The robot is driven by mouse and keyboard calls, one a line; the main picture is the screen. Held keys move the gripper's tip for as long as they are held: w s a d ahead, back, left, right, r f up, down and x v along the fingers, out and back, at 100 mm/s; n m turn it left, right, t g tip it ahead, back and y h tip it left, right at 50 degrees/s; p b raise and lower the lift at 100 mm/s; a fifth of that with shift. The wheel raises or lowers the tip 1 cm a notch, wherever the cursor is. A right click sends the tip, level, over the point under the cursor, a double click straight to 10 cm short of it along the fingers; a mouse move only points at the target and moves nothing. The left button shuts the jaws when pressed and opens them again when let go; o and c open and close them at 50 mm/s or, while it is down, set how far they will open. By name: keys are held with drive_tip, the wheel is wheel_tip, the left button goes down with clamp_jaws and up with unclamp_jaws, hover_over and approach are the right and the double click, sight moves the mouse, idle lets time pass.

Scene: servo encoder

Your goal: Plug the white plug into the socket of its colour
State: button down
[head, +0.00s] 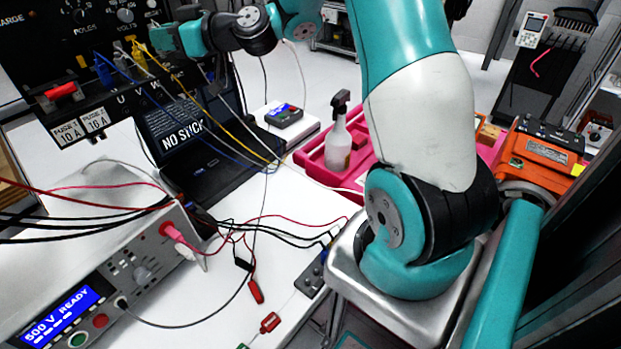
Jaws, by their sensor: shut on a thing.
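My gripper (212,74) is small and dark at the far end of my arm, in front of the black panel (60,20) and above the laptop. It is shut on what appears to be the white plug, which the jaws and wrist mostly hide; a thin pale lead runs down from there. Blue (103,72), grey-white (122,55) and yellow (142,56) connectors sit at the panel's lower ledge, left of my gripper. I cannot tell which of them are sockets or seated plugs. The white socket is not clearly made out.
A tester (130,270) reading "500 V READY" stands front left with leads. A laptop (180,135), a small meter (284,115) and a pink tray (318,160) with a spray bottle (339,140) stand behind. Loose leads cross the white table (215,300).

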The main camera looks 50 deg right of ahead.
drive_tip(key=shift+f, duration=0.1)
idle(0.3)
drive_tip(key=shift+f+b, duration=0.85)
drive_tip(key=shift+b, duration=0.35)
drive_tip(key=shift+b, duration=1.35)
idle(0.8)
drive_tip(key=shift+f+b, duration=0.2)
drive_tip(key=shift+b, duration=0.1)
idle(0.4)
drive_tip(key=c, duration=1)
unclamp_jaws()
drive_tip(key=shift+c, duration=0.2)
